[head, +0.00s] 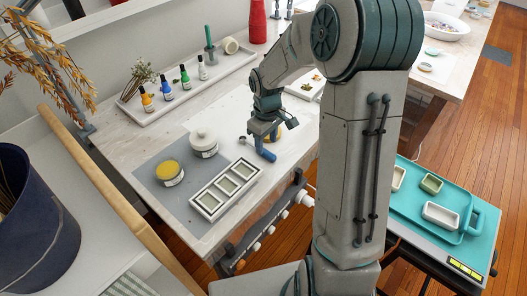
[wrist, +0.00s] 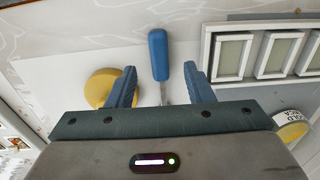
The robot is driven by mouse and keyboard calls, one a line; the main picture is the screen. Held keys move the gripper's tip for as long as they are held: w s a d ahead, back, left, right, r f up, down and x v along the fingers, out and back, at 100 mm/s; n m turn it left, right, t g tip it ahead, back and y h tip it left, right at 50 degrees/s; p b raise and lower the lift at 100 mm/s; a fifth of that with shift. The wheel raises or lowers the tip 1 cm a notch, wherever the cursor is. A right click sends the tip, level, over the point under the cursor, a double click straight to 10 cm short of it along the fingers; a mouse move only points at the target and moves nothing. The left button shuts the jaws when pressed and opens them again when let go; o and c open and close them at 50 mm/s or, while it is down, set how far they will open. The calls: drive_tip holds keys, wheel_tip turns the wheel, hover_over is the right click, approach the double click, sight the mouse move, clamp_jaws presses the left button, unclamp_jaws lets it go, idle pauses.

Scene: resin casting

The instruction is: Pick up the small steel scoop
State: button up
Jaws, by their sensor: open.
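A small tool with a blue handle (wrist: 158,52) and a thin grey metal shank lies on the white work surface; it looks like the steel scoop. In the head view the blue handle (head: 267,155) shows just below my gripper (head: 263,137). In the wrist view my gripper (wrist: 160,82) is open, with one blue finger on each side of the tool. The handle lies between and beyond the fingertips, with a gap on both sides. I see no contact.
A round yellow thing (wrist: 100,90) lies close beside the left finger. A white three-compartment mould (head: 226,188) is near the table's front edge. Small bottles stand in a long tray (head: 135,108).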

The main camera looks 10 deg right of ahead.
sight(266, 152)
drive_tip(key=shift+f, duration=1.85)
clamp_jaws()
drive_tip(key=shift+r, duration=0.15)
